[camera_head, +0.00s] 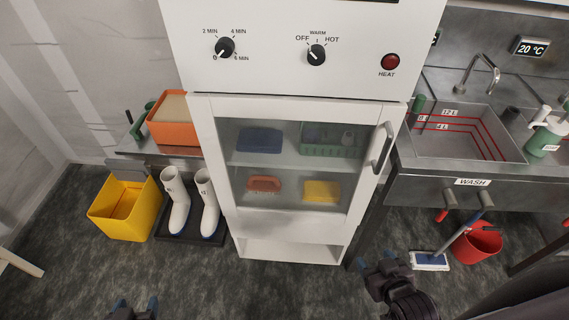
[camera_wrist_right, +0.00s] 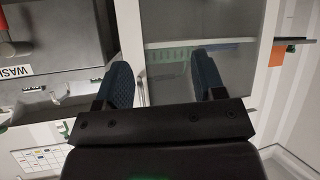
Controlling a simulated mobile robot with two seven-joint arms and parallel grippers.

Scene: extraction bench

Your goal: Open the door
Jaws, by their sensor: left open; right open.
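The glass door (camera_head: 237,187) of the white cabinet has a white frame and looks closed. Its pale vertical handle (camera_head: 383,148) is on the right side of the frame. My right gripper (camera_head: 376,262) is open and empty, in front of the cabinet's lower right and apart from the handle. In the right wrist view its two blue fingers (camera_wrist_right: 164,82) are spread, with the cabinet's glass and shelf (camera_wrist_right: 205,42) behind them. My left gripper (camera_head: 136,303) is at the bottom edge, left of the cabinet, open, with only its fingertips showing.
White boots (camera_head: 178,205) and a yellow bin (camera_head: 125,205) stand at left. An orange box (camera_head: 172,133) is above them. The floor before the cabinet is clear.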

